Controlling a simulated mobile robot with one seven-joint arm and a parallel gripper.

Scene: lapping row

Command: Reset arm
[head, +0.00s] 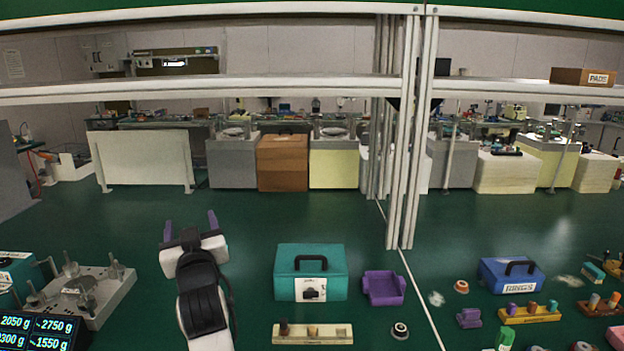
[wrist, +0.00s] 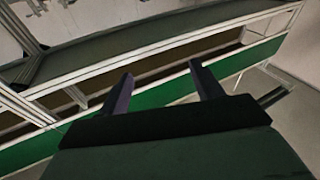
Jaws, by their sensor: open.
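My gripper (head: 190,225) shows in the head view at the left of centre, raised above the green bench, with its two purple fingers apart and pointing away from me. Nothing is between the fingers. In the wrist view my gripper (wrist: 158,88) is also open and empty. Beyond its fingers are a green panel edge and pale metal frame rails, seen tilted. No bench object is near the fingertips in the wrist view.
A teal case (head: 310,274), a purple tray (head: 384,288) and a wooden block with pegs (head: 312,334) lie right of my arm. A grey fixture plate (head: 112,290) lies left. White posts (head: 408,150) rise at the right; a rail (head: 220,89) crosses above.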

